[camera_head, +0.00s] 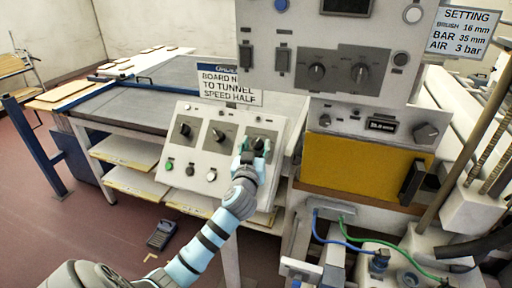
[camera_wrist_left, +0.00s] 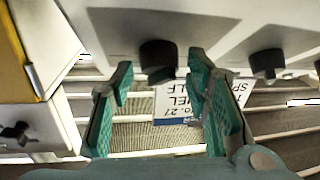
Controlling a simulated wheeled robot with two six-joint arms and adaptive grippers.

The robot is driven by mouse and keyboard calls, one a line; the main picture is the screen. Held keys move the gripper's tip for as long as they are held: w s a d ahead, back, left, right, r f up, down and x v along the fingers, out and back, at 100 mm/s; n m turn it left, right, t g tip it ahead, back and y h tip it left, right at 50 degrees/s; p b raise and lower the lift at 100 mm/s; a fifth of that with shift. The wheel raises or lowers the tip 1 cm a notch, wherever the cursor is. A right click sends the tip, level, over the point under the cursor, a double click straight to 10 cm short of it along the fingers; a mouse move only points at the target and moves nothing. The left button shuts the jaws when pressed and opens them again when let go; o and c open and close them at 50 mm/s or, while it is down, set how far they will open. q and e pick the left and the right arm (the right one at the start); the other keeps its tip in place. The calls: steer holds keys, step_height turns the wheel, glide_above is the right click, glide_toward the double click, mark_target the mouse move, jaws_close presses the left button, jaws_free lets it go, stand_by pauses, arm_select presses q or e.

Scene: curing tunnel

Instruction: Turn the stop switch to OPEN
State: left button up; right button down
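A sloped light-grey control panel (camera_head: 196,152) carries a row of three black knobs; their labels are too small to read, so I cannot tell which is the stop switch. They are the left knob (camera_head: 184,129), the middle knob (camera_head: 219,135) and the right knob (camera_head: 259,143). My left gripper (camera_head: 250,152) is at the right knob, covering part of it. In the left wrist view the open teal fingers (camera_wrist_left: 160,75) stand either side of one black knob (camera_wrist_left: 158,56), with gaps visible. Another knob (camera_wrist_left: 268,62) is beside it. My right gripper is not in view.
Below the knobs are a green button (camera_head: 169,166) and other buttons. A sign (camera_head: 230,86) stands behind the panel. A taller grey cabinet (camera_head: 330,105) with more knobs rises close behind and right. A conveyor table (camera_head: 150,95) is at the left.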

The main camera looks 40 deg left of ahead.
arm_select(q)
steer(key=c, duration=0.8)
steer(key=shift+w+d+f+n+g+y+b, duration=0.1)
steer(key=shift+n+g+y+b, duration=0.45)
steer(key=shift+n, duration=0.3)
steer(key=shift+d+n+g+y+b, duration=0.1)
steer(key=shift+n+g+y+b, duration=0.35)
steer(key=shift+n+b, duration=0.3)
steer(key=n+g+b, duration=0.1)
steer(key=n+g+y+b, duration=0.1)
steer(key=n, duration=0.1)
steer(key=shift+w+d+n, duration=0.1)
steer(key=shift+w+n, duration=0.05)
steer(key=shift+n, duration=0.15)
steer(key=shift+w+r+n+g+y+b, duration=0.15)
steer(key=shift+n+g+y+b, duration=0.3)
steer(key=shift+n+g, duration=0.6)
steer(key=shift+s+r+n+g+y+b, duration=0.15)
steer(key=shift+n+g+b, duration=0.55)
steer(key=shift+n, duration=0.65)
steer(key=shift+w+g, duration=0.1)
steer(key=shift+g, duration=0.15)
steer(key=o, duration=1.1)
steer(key=shift+o, duration=0.2)
